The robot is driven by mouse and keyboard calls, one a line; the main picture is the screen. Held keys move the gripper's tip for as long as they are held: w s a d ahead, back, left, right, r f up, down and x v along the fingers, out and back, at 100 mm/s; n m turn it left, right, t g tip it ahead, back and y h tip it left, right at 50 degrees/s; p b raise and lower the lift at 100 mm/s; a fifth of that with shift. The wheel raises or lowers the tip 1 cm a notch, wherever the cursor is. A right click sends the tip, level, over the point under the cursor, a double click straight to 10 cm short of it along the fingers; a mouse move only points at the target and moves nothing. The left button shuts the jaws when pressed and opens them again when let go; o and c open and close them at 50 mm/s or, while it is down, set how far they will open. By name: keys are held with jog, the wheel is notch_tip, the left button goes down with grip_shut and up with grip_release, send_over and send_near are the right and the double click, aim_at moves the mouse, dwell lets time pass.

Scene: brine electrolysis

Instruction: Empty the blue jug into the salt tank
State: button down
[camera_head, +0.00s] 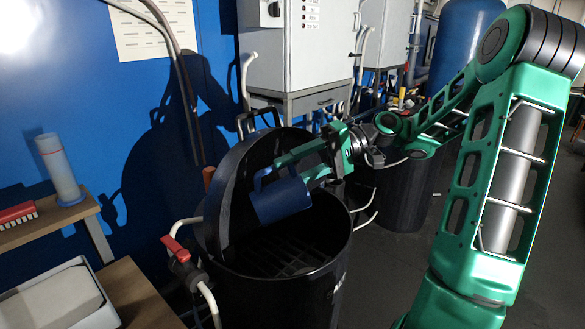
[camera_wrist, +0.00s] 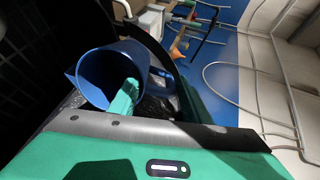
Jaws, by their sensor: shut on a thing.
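The blue jug (camera_head: 281,201) is tilted and hangs over the open mouth of the black salt tank (camera_head: 330,285). My gripper (camera_head: 300,164) is shut on the jug and reaches in from the right. In the wrist view the jug (camera_wrist: 88,75) shows its open mouth and spout, with a green finger of my gripper (camera_wrist: 125,97) at its rim; the exact grip is partly hidden. No liquid or grains can be made out in or leaving the jug. A dark grid shows inside the tank below the jug.
The tank's black lid (camera_head: 228,185) stands raised behind the jug. A pipe with a red valve (camera_head: 176,249) runs at the tank's left. A bench with a white tray (camera_head: 60,297) and a shelf with a clear cylinder (camera_head: 60,168) are at the left. Another dark tank (camera_head: 405,197) stands behind.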

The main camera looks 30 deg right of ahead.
aim_at(269, 191)
jog(key=shift+a+f+h, duration=0.3)
jog(key=shift+a+h, duration=0.3)
jog(key=shift+h, duration=0.1)
jog(key=shift+a+f+h, duration=0.25)
jog(key=shift+a+h, duration=0.35)
jog(key=shift+h, duration=0.1)
jog(key=a+h, duration=0.1)
jog(key=f+h, duration=0.1)
jog(key=h, duration=0.1)
jog(key=a+f+g+h, duration=0.1)
jog(key=h, duration=0.1)
jog(key=shift+w+a, duration=0.2)
jog(key=shift+a, duration=0.15)
jog(key=h, duration=0.1)
jog(key=f+h, duration=0.1)
jog(key=h, duration=0.2)
jog(key=shift+a+f, duration=0.25)
jog(key=shift+a, duration=0.05)
jog(key=shift+a+f+g+h, duration=0.1)
jog(key=shift+f+g+h, duration=0.4)
jog(key=shift+h, duration=0.8)
jog(key=shift+w, duration=0.1)
